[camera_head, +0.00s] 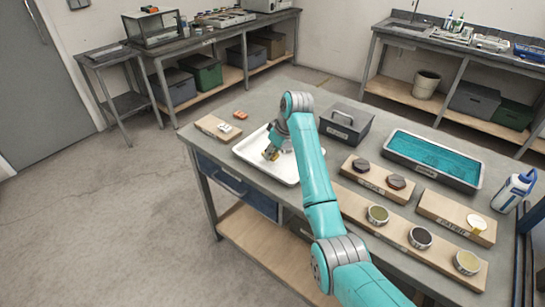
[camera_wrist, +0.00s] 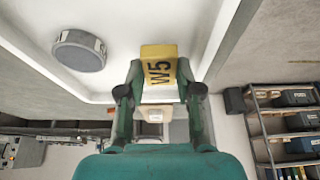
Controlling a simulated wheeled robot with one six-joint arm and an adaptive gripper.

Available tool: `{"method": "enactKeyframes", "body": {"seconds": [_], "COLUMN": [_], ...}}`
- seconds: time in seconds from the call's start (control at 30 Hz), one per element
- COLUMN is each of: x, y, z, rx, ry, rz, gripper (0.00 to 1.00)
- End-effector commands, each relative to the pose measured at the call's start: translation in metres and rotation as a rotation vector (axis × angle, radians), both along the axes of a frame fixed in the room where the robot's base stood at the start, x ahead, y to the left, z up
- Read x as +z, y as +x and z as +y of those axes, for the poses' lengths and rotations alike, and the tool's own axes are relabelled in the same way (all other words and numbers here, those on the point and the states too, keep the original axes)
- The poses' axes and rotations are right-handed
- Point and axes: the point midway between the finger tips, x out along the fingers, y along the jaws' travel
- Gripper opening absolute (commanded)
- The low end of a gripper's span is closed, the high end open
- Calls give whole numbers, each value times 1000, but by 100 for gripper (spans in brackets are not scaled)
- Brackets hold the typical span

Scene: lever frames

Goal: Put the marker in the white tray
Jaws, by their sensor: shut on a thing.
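The marker is a small yellow block lettered W5 (camera_wrist: 159,68), held between the fingertips of my gripper (camera_wrist: 160,85) in the wrist view. In the head view the marker (camera_head: 272,156) shows as a small yellowish patch at the end of my gripper (camera_head: 271,152). The white tray (camera_head: 250,156) lies on the grey bench, and my gripper is over its middle. In the wrist view the white tray (camera_wrist: 45,60) fills the area behind the marker. I cannot tell whether the marker touches the tray floor.
A grey round disc (camera_wrist: 79,50) is in the tray in the wrist view. A wooden board (camera_head: 213,127) with small tags lies left of the tray.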

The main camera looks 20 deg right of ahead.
Motion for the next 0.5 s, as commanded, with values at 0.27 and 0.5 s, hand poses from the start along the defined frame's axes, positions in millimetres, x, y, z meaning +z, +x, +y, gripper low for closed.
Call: {"method": "enactKeyframes", "body": {"seconds": [0.27,0.5], "x": [-25,-27], "y": [0,0], "z": [0,0], "rx": [1,0], "ry": [0,0], "rz": [0,0], "gripper": [11,11]}}
